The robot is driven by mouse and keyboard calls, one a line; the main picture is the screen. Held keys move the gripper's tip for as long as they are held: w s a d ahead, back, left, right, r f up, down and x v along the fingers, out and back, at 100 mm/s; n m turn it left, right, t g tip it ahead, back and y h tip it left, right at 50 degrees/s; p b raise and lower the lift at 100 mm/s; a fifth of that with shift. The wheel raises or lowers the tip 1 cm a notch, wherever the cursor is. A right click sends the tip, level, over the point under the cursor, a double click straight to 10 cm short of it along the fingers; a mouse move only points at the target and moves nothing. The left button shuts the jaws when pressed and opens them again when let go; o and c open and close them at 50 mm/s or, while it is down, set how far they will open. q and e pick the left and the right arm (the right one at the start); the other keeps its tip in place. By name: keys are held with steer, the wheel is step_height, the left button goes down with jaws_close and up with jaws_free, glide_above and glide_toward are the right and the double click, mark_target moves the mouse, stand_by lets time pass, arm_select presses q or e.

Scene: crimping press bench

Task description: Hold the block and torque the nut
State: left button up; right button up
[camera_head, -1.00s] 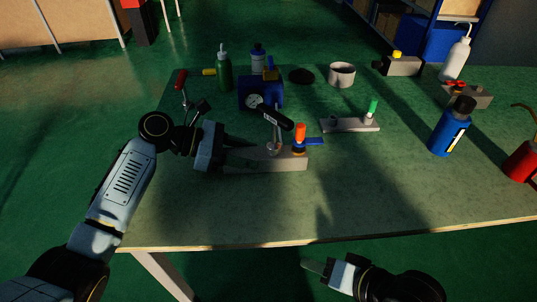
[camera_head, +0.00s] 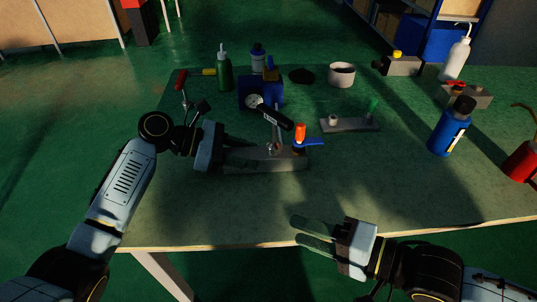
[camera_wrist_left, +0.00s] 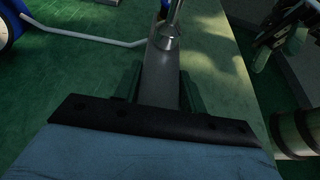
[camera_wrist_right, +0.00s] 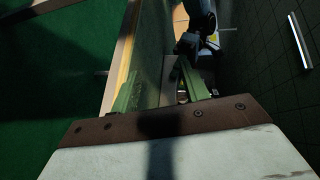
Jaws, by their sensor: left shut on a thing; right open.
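A long grey block (camera_head: 285,163) lies on the bench left of centre. My left gripper (camera_head: 240,150) is shut on its left end; the left wrist view shows the block (camera_wrist_left: 160,75) between the fingers. A metal cone-shaped fitting with an upright rod stands on the block, also in the left wrist view (camera_wrist_left: 168,35). A black handle (camera_head: 274,117) slants above it. I cannot make out the nut itself. An orange-topped piece (camera_head: 300,132) with a blue lever (camera_head: 313,142) is at the block's right end. My right gripper (camera_head: 297,229) is open and empty at the bench's front edge.
Behind the block are a blue device with a dial (camera_head: 254,101) and a green bottle (camera_head: 224,73). A grey plate (camera_head: 350,126) with a green-topped peg lies to the right. A blue bottle (camera_head: 448,130) stands further right. The bench (camera_head: 390,185) is clear at front right.

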mark_target(272, 111)
steer(key=w+r+n+t, duration=0.1)
steer(key=w+n, duration=0.1)
steer(key=w+d+r+n+t, duration=0.1)
steer(key=w+r+n, duration=0.1)
steer(key=w+n, duration=0.1)
steer(key=w+r+n+t, duration=0.1)
steer(key=w+n, duration=0.1)
steer(key=n, duration=0.1)
steer(key=shift+w+d+r+h, duration=0.15)
steer(key=shift+d+r+h, duration=0.1)
steer(key=shift+r+h, duration=0.15)
steer(key=w+d+r+n+t, duration=0.1)
steer(key=w+r+n+t, duration=0.1)
steer(key=w+r+n, duration=0.35)
steer(key=shift+h, duration=0.3)
steer(key=x, duration=1.1)
steer(key=shift+f, duration=0.35)
steer(key=shift+s, duration=0.1)
steer(key=shift+a+t, duration=0.1)
steer(key=shift+t, duration=0.2)
jaws_close()
